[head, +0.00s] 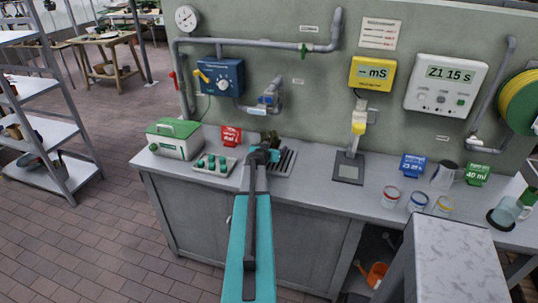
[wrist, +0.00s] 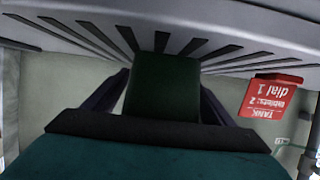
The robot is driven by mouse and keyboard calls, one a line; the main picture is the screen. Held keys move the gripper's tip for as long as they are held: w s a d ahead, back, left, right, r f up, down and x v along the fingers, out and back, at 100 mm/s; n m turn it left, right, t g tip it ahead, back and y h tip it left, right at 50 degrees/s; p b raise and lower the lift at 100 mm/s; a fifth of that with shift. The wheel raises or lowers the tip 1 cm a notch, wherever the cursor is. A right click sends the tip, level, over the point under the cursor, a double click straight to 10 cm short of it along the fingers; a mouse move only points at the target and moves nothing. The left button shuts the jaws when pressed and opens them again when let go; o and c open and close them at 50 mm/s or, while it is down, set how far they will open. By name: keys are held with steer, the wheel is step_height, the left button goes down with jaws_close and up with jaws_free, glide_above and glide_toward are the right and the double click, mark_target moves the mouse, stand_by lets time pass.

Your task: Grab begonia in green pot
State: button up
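A dark green block-shaped thing, which looks like the green pot (wrist: 163,90), sits in the middle of the wrist view, against a slatted grey tray. My gripper (wrist: 163,100) has one dark finger on each side of it, close to its sides. I cannot tell whether the fingers press on it. In the head view my gripper (head: 262,155) is over the slatted tray (head: 284,164) on the counter. A small dark green plant (head: 270,137) shows just behind it, partly hidden by my gripper. I cannot make out its leaves or flowers.
A red sign (head: 231,136) and a tray of small green pieces (head: 214,165) are left of my gripper. A green-lidded box (head: 174,139) is further left. Pipes and a valve (head: 268,100) are on the wall behind. A dark scale-like plate (head: 348,168) stands right, with cups beyond.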

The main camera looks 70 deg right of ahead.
steer(key=c, duration=1)
steer(key=shift+o, duration=0.2)
steer(key=shift+r, duration=0.2)
